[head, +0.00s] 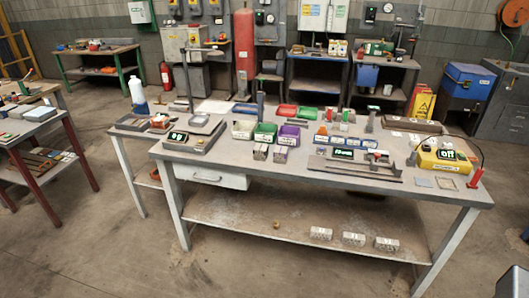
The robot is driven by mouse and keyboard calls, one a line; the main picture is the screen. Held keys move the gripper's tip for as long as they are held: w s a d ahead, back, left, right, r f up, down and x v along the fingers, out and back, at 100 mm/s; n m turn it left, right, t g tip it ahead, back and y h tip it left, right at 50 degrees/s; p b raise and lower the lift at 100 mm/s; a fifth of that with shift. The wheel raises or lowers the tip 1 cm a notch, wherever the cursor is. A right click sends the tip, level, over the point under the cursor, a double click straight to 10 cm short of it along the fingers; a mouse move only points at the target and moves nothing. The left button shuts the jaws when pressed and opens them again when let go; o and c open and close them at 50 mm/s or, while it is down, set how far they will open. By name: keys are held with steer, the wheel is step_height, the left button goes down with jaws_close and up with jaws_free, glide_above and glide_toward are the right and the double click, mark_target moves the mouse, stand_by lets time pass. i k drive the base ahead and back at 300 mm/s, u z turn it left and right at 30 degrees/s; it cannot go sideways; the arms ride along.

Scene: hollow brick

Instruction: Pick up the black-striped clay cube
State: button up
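I cannot make out a black-striped clay cube for certain at this size. Small orange-brown pieces (322,131) stand near the middle of the grey workbench (225,165), too small to show any stripes. Pale grey blocks (260,152) with dark markings stand in front of the green and purple bins. Several grey hollow blocks (354,239) sit in a row on the lower shelf (240,212). A small brownish-yellow object (275,224) lies to their left. My gripper is not in view.
A scale (177,136) stands at the bench's left, a display tray (345,160) in the middle, and a yellow device (440,155) at the right beside a red post (475,177). Green (265,133) and purple (289,135) bins stand centrally.

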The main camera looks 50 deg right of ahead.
mark_target(260, 150)
steer(key=u, duration=0.1)
steer(key=i, duration=0.9)
steer(key=z, duration=0.05)
